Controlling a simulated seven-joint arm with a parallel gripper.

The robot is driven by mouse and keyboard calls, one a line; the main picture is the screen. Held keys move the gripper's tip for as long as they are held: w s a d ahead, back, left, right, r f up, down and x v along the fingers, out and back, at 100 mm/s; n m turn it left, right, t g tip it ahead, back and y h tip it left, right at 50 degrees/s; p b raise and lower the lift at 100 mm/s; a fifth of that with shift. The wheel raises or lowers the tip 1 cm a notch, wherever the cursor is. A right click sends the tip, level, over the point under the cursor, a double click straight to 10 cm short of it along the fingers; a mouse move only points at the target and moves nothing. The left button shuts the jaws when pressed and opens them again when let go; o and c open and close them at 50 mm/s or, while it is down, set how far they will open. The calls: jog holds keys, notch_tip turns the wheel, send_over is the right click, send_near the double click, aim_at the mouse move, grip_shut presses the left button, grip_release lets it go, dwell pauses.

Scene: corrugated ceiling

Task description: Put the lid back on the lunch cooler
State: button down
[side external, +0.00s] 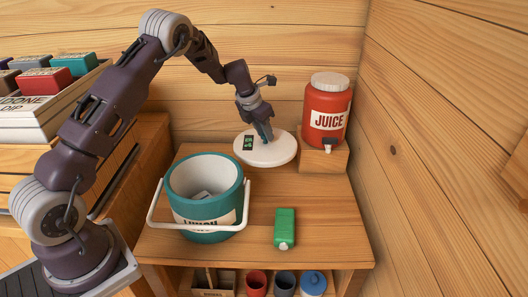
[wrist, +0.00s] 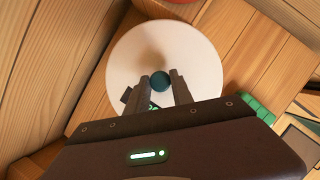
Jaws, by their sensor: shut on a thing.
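The lunch cooler (side external: 179,218) is a teal tub with a white inside and a white handle lowered around its front. It stands uncovered at the left of the table, with something pale inside. The round white lid (side external: 281,157) lies flat at the back of the table, right of and behind the cooler; I cannot tell whether it touches the wood. It also fills the middle of the wrist view (wrist: 195,50), with a teal knob (wrist: 160,80). My gripper (side external: 267,137) is above the lid, pointing down, its fingers (wrist: 161,85) shut on the knob.
A red juice jug (side external: 328,112) stands on a wooden block (side external: 322,160) just right of the lid. A green bottle (side external: 285,227) lies at the front middle. A low shelf (side external: 228,271) below holds cups. Wooden walls close the back and right. The table between lid and cooler is clear.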

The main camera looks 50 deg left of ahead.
aim_at(263, 135)
jog(key=r, duration=0.6)
jog(key=shift+s+r, duration=0.25)
jog(key=shift+r, duration=0.1)
jog(key=s+d+r+m+g+h, duration=0.1)
jog(key=s+r+m+g+h, duration=0.15)
jog(key=s+m, duration=0.8)
jog(key=s+d+r+m+g+h, duration=0.1)
jog(key=s+r+m+g+h, duration=0.15)
jog(key=s+m, duration=0.85)
jog(key=shift+s+d+f+n, duration=0.1)
jog(key=shift+s+f+n, duration=0.45)
jog(key=shift+f, duration=0.35)
jog(key=shift+s+a+f+n, duration=0.1)
jog(key=shift+s+f+n, duration=0.3)
jog(key=shift+f+n, duration=0.35)
jog(key=shift+s+d+f+n, duration=0.1)
jog(key=shift+s+f+n, duration=0.35)
jog(key=shift+f, duration=0.55)
jog(key=shift+f+y, duration=0.15)
jog(key=shift+y, duration=0.15)
jog(key=c, duration=0.6)
grip_release()
jog(key=shift+o, duration=0.2)
